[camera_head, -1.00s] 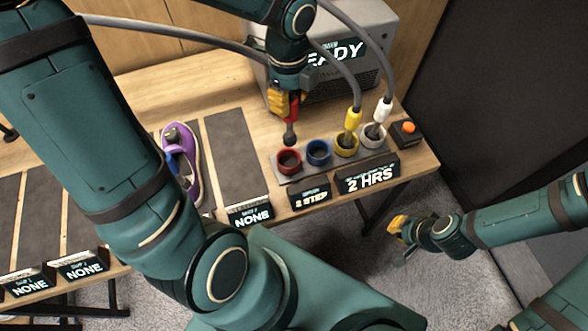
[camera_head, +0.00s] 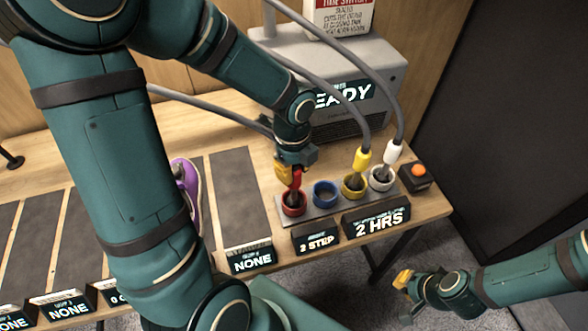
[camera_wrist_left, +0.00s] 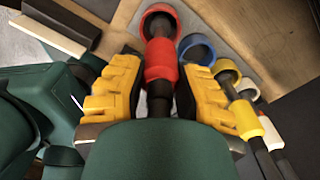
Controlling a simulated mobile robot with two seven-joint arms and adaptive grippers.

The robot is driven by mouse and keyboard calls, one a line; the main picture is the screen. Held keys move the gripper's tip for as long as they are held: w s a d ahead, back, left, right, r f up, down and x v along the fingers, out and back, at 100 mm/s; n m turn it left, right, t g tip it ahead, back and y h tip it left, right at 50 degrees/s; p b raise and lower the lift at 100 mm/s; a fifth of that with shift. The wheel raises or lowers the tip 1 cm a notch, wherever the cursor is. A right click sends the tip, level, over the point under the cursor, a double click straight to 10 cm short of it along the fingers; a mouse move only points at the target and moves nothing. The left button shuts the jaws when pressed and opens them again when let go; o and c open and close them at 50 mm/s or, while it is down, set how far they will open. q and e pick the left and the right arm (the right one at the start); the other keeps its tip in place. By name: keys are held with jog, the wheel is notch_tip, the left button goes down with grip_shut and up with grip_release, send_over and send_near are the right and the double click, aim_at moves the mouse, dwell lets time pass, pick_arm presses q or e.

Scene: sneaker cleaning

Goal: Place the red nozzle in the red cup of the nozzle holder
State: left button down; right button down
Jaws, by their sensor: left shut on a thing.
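The red nozzle (camera_head: 296,180) is held upright in my left gripper (camera_head: 291,166), directly above the red cup (camera_head: 293,207) of the nozzle holder (camera_head: 322,221). The nozzle's dark tip is down in the red cup's opening. In the left wrist view, the yellow fingers of my left gripper (camera_wrist_left: 155,95) close on the dark shaft and red collar of the red nozzle (camera_wrist_left: 160,62), and its tip lies inside the ring of the red cup (camera_wrist_left: 181,20). My right gripper (camera_head: 403,287) hangs beyond the table at the lower right; its finger opening is too small to tell.
The blue cup (camera_head: 325,189) is empty. The yellow nozzle (camera_head: 361,160) and white nozzle (camera_head: 392,151) stand in their cups to the right. A box with an orange button (camera_head: 418,170) and a grey machine (camera_head: 370,70) are close by. A purple sneaker (camera_head: 191,199) is partly hidden.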

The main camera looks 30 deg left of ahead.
pick_arm(q)
jog(key=shift+r, duration=0.1)
jog(key=c, duration=0.7)
grip_release()
jog(key=shift+c, duration=0.2)
jog(key=shift+r, duration=0.3)
notch_tip(320, 180, up, 12)
jog(key=p, duration=0.2)
jog(key=shift+a+f+p, duration=0.1)
jog(key=shift+f+p, duration=0.15)
jog(key=shift+p, duration=0.1)
jog(key=shift+f, duration=0.1)
